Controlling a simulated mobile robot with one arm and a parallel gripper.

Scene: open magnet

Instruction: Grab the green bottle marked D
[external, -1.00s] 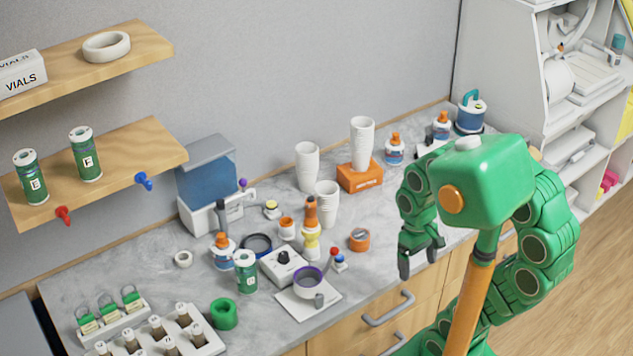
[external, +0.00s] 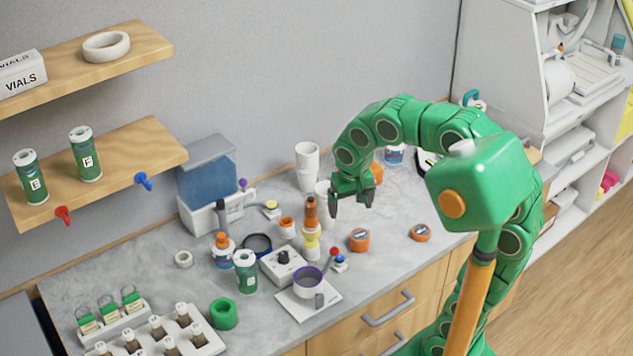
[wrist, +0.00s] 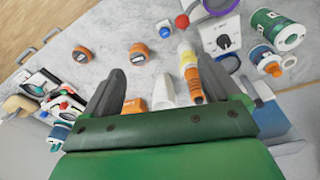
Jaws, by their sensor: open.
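A green bottle (external: 246,272) with a white cap and a white label stands upright on the grey counter, left of the control box; its letter is too small to read. In the wrist view a green-and-white bottle (wrist: 275,30) shows at the upper right. Two similar green bottles, E (external: 31,177) and F (external: 85,154), stand on the lower wooden shelf. My gripper (external: 350,207) is open and empty, above the counter near the white cups, right of and apart from the counter bottle. Its two fingers (wrist: 160,72) point down at the counter.
A control box (external: 284,262), a purple-rimmed bowl (external: 308,281) and an orange-and-yellow bottle (external: 311,235) stand between my gripper and the counter bottle. A green ring (external: 224,313) lies in front of that bottle.

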